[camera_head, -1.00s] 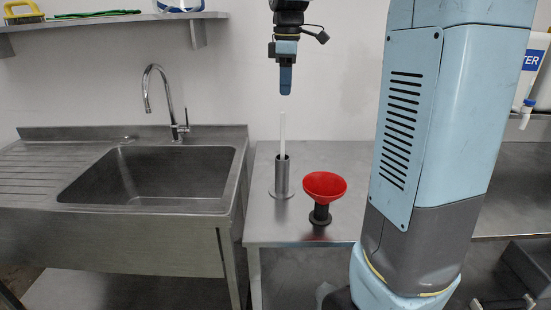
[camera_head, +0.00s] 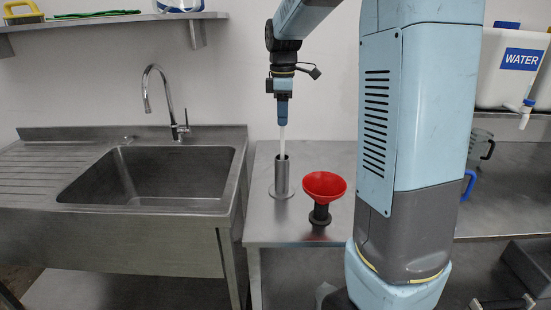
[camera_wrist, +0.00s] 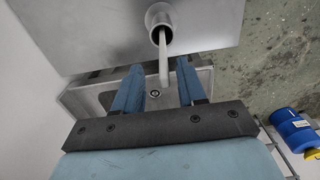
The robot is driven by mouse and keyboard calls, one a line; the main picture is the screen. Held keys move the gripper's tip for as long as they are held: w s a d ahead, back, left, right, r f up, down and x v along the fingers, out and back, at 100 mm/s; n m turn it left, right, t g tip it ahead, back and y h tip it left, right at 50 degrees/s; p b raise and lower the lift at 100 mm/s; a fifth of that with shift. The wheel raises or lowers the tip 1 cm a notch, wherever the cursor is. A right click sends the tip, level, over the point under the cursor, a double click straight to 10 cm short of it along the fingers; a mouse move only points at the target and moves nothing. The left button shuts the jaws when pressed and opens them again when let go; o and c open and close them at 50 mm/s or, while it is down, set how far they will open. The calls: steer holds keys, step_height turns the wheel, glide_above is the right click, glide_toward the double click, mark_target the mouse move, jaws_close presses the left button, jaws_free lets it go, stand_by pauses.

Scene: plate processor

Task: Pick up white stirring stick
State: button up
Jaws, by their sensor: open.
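The white stirring stick (camera_head: 282,142) stands upright in a grey metal holder (camera_head: 282,178) on the steel table. My gripper (camera_head: 282,122) points straight down over the holder, with its fingertips at the stick's upper end. In the wrist view my gripper (camera_wrist: 158,72) is open. The stick (camera_wrist: 163,65) runs out of the holder's mouth (camera_wrist: 160,22) into the space between the two blue fingers. I see gaps on both sides of the stick, with no clear contact.
A red funnel (camera_head: 324,184) on a dark stand is right of the holder. A steel sink (camera_head: 222,207) with a tap (camera_head: 172,110) is on the left. A white water container (camera_head: 512,68) stands on a shelf at right. A blue-and-yellow bottle (camera_wrist: 293,128) shows in the wrist view.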

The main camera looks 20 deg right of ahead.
mark_target(282, 129)
step_height(282, 129, down, 5)
steer(key=shift+r, duration=0.1)
stand_by(0.3)
jaws_close()
